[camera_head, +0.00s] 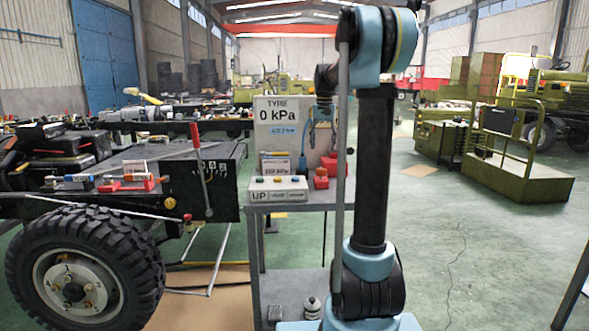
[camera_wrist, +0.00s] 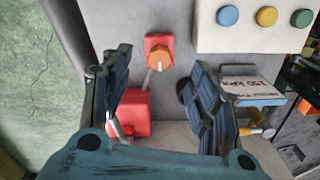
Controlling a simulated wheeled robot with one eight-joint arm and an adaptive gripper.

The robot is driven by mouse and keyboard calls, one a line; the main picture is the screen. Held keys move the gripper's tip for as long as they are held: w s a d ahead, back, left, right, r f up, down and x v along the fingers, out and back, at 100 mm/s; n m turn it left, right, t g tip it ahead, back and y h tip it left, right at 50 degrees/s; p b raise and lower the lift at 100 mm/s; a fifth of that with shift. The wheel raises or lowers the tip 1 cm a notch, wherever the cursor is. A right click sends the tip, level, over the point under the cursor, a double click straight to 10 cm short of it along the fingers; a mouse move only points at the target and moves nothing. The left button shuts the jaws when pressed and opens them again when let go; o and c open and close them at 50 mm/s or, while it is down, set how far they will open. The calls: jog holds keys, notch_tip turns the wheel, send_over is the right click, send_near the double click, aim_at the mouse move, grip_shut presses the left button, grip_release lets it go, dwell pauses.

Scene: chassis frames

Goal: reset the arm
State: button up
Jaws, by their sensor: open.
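My arm stands upright at the centre right of the head view, bent over at the top. My gripper hangs down beside the grey panel marked TYRE 0 kPa (camera_head: 277,133), partly hidden behind my arm. In the wrist view my gripper (camera_wrist: 157,65) is open, its two dark-blue fingers well apart with nothing held between them. Below it is a grey bench top (camera_wrist: 135,20). A red block with an orange knob (camera_wrist: 159,52) shows between the fingertips. A larger red box (camera_wrist: 133,112) is partly hidden by the left finger.
A white button box (camera_head: 278,188) sits at the bench's front; it also shows in the wrist view (camera_wrist: 255,38). A 130 kPa card (camera_wrist: 248,86) lies close to the right finger. A truck chassis with a big tyre (camera_head: 85,268) stands left.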

jog(key=s+f, duration=0.4)
jog(key=s, duration=0.7)
jog(key=s+f+n+t, duration=0.1)
jog(key=s+f, duration=0.4)
jog(key=s, duration=0.6)
jog(key=s+f+n, duration=0.1)
jog(key=s+f, duration=0.4)
jog(key=s, duration=0.6)
jog(key=shift+t, duration=0.3)
jog(key=shift+n+t, duration=0.3)
jog(key=shift+n, duration=0.3)
jog(key=s+f, duration=0.2)
jog(key=f, duration=0.1)
jog(key=s+f, duration=0.6)
jog(key=shift+d+f, duration=0.1)
jog(key=shift+f, duration=0.2)
jog(key=shift+c, duration=0.2)
jog(key=shift+s+f, duration=0.2)
jog(key=c, duration=0.5)
jog(key=shift+d, duration=0.15)
